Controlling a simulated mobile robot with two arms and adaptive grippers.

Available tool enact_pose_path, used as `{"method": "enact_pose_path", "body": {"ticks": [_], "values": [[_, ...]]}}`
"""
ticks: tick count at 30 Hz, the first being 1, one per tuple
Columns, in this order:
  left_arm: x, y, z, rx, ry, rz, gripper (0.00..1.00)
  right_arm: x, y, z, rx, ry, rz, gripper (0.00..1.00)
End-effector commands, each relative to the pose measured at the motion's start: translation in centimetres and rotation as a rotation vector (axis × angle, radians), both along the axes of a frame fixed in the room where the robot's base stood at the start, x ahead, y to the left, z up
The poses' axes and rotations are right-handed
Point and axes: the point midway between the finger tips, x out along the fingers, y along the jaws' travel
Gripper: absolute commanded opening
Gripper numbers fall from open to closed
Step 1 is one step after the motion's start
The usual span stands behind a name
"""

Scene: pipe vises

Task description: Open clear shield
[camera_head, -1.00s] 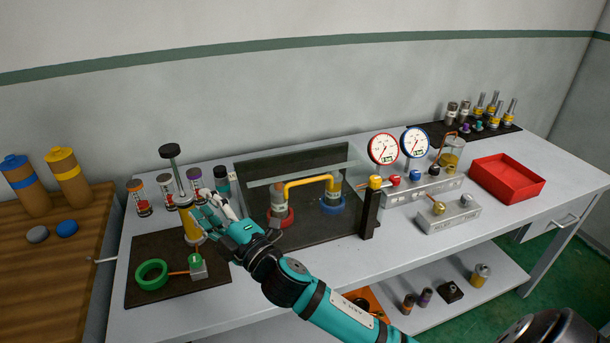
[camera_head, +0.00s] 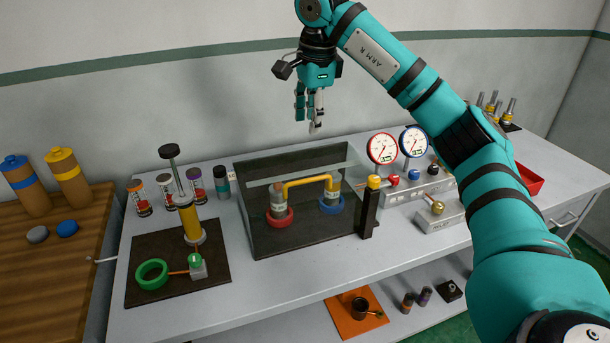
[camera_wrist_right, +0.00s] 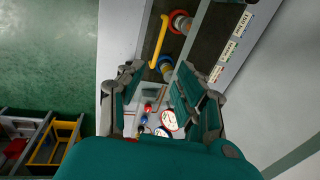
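The clear shield (camera_head: 262,182) shows in the head view as a see-through cover over a dark base in the middle of the bench. Behind it a yellow pipe (camera_head: 308,181) joins two upright fittings, one with a red ring (camera_head: 280,218) and one with a blue ring (camera_head: 331,206). My right gripper (camera_head: 309,112) hangs above the shield's back side, fingers pointing down, apart from it. In the right wrist view its fingers (camera_wrist_right: 158,82) are spread with nothing between them. My left gripper is out of view.
A black post with a yellow top (camera_head: 373,184) stands at the shield's right front corner. Two gauges (camera_head: 383,148) stand on metal blocks to the right. A yellow pump-like cylinder (camera_head: 190,222) and several small jars stand to the left. My right arm hides part of a red tray (camera_head: 530,180).

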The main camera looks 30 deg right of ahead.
Motion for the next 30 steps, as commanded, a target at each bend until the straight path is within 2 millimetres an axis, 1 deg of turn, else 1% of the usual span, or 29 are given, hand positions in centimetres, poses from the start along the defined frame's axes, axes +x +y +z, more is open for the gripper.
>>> {"method": "enact_pose_path", "body": {"ticks": [4, 7, 8, 18, 22, 27, 30], "values": [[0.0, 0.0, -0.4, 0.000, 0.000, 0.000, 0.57, 0.2, -0.1, -1.7, -0.005, 0.009, -0.001, 0.34], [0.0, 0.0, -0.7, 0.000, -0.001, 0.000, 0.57, 0.5, -0.1, -3.5, -0.003, 0.010, 0.000, 0.34], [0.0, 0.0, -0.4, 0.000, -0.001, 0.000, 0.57, 0.6, -0.2, -3.9, -0.004, 0.010, -0.001, 0.34], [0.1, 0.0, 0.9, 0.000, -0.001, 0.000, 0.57, 2.0, -0.6, -11.1, -0.004, 0.009, -0.001, 0.34], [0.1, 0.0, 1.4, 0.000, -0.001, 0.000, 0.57, 2.5, -0.7, -13.6, -0.003, 0.009, -0.002, 0.34], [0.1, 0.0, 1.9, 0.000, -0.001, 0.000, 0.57, 3.0, -0.7, -15.8, -0.003, 0.006, 0.000, 0.34], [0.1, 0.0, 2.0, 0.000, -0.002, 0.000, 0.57, 3.1, -0.7, -16.5, -0.002, 0.005, 0.000, 0.34]]}}
